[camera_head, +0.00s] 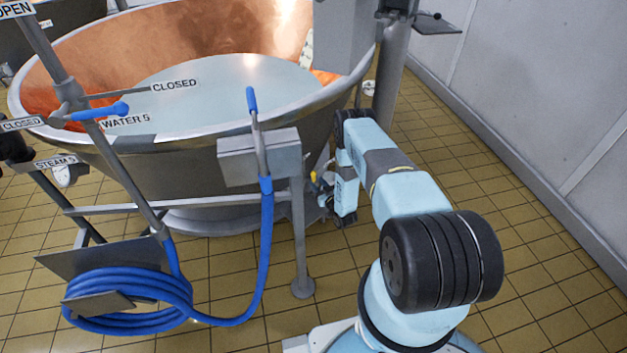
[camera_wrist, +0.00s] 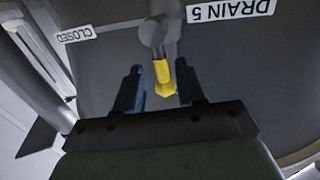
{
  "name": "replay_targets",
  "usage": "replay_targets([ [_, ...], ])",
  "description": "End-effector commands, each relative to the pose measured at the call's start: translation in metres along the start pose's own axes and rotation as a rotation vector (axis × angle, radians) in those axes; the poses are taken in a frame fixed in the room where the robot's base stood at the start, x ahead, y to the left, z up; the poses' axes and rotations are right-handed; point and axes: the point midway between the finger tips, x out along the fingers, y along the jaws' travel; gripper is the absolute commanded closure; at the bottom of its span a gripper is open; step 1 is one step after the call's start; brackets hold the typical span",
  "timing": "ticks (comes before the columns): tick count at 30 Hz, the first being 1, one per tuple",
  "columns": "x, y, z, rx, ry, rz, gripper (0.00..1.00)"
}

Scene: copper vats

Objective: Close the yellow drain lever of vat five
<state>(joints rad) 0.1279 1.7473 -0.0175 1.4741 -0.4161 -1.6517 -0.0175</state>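The yellow drain lever (camera_wrist: 162,72) is in the wrist view, below a grey round fitting. The label "DRAIN 5" (camera_wrist: 230,11) and a "CLOSED" label (camera_wrist: 75,34) show upside down near it. My gripper (camera_wrist: 158,67) is open, with one dark finger on each side of the lever in the picture and a gap on both sides. I see no contact. In the head view a small yellow part (camera_head: 314,177) shows low beside the copper vat (camera_head: 190,170), at the end of my arm. My fingers are too small and hidden to judge there.
A coiled blue hose (camera_head: 130,300) hangs at lower left. Pipes labelled "WATER 5" (camera_head: 125,121) and "STEAM 5" (camera_head: 55,162) are at left. Tiled floor lies open at right, before the wall.

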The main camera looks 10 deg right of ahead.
Motion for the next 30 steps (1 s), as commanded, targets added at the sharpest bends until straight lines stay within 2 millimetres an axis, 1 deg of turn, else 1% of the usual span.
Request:
replay_targets([
  [1, 0.008, -0.001, -0.001, -0.001, 0.002, -0.001, 0.61],
  [3, 0.018, -0.001, 0.000, -0.001, 0.001, -0.002, 0.61],
  [6, 0.028, -0.001, 0.000, 0.000, 0.002, -0.001, 0.61],
  [9, 0.035, -0.001, 0.000, 0.001, 0.000, 0.000, 0.61],
  [13, 0.038, -0.001, 0.000, 0.001, 0.001, 0.000, 0.61],
  [20, 0.039, -0.001, 0.000, 0.001, 0.000, 0.000, 0.61],
  [30, 0.038, -0.001, 0.000, 0.001, 0.000, -0.001, 0.93],
])
